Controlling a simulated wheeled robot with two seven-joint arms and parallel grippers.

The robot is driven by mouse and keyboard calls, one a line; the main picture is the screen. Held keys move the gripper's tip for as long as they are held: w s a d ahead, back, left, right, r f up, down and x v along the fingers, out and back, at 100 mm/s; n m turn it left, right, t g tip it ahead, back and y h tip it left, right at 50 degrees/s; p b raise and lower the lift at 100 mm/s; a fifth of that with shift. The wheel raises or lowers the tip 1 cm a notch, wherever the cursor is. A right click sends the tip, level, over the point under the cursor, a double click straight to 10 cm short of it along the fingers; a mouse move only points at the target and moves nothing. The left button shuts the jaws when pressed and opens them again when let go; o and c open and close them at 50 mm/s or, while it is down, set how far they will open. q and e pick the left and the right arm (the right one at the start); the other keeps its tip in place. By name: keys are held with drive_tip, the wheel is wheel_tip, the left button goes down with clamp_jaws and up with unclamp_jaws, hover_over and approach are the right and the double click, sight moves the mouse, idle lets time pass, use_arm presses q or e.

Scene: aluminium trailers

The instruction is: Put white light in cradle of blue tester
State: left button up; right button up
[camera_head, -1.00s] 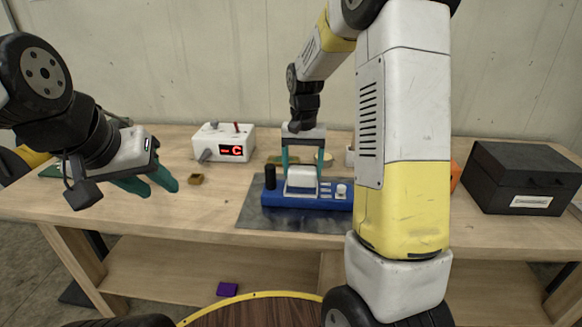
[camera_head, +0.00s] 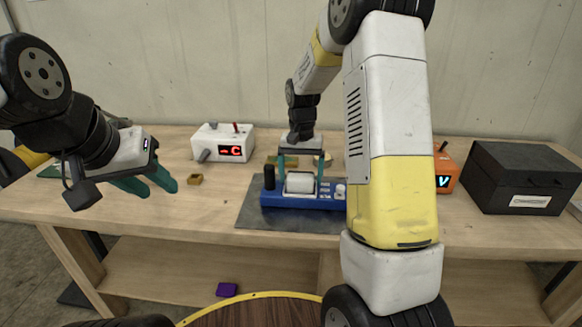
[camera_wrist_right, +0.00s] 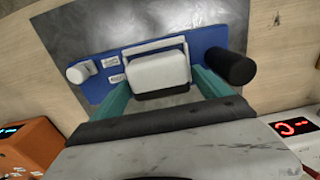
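The white light (camera_head: 299,183) is a small white block with rounded edges and a dark lower edge in the right wrist view (camera_wrist_right: 157,71). It sits at the middle of the blue tester (camera_head: 328,202), which also shows in the right wrist view (camera_wrist_right: 206,42). My right gripper (camera_head: 300,172) points down, its teal fingers close along both sides of the light, appearing shut on it (camera_wrist_right: 161,84). Whether the light is fully seated in the cradle is hidden. My left gripper (camera_head: 168,187) hangs at the left, fingers apart, empty.
The tester stands on a grey mat (camera_head: 250,217) and has a black cylinder (camera_head: 269,177) and a white knob (camera_head: 341,190). A white meter (camera_head: 224,142) is behind left. An orange meter (camera_head: 445,172) and a black box (camera_head: 525,178) stand right.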

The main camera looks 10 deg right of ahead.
sight(301, 173)
drive_tip(key=shift+r, duration=0.1)
wheel_tip(301, 173, up, 11)
drive_tip(key=s+r+n+t, duration=0.1)
drive_tip(key=s+r+t, duration=0.1)
drive_tip(key=s+r, duration=0.45)
drive_tip(key=s+a+n+t+y, duration=0.2)
drive_tip(key=s+t, duration=0.2)
drive_tip(key=s, duration=1.4)
drive_tip(key=shift+s+a+r+n, duration=0.2)
drive_tip(key=shift+s+r+n, duration=0.1)
drive_tip(key=shift+n, duration=0.1)
